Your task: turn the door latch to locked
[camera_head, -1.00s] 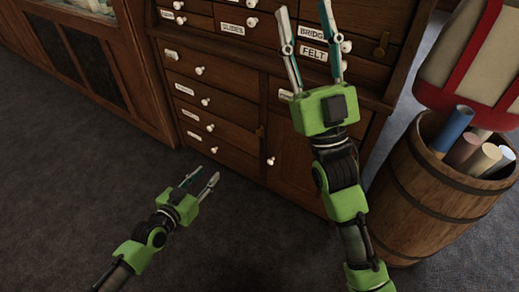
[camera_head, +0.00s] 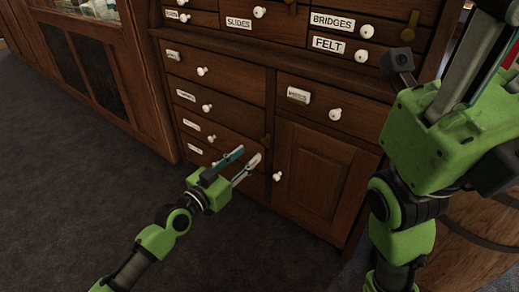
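A small dark brass latch (camera_head: 267,142) sits on the wooden frame at the left edge of the lower cabinet door (camera_head: 318,178). The latch is small and dim, and I cannot tell its exact angle. A white round knob (camera_head: 277,176) is on the door below it. My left gripper (camera_head: 249,156) is open and empty, low in front of the cabinet. In the picture its fingertips are just left of and below the latch. My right gripper (camera_head: 488,40) looms large at the upper right; its fingertips are cut off by the frame, away from the latch.
Labelled drawers with white knobs stand left of the door (camera_head: 215,72) and above it (camera_head: 340,46). Another brass latch (camera_head: 408,27) is at the upper right. A barrel (camera_head: 470,240) stands partly behind my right arm. The carpet (camera_head: 70,200) at left is clear.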

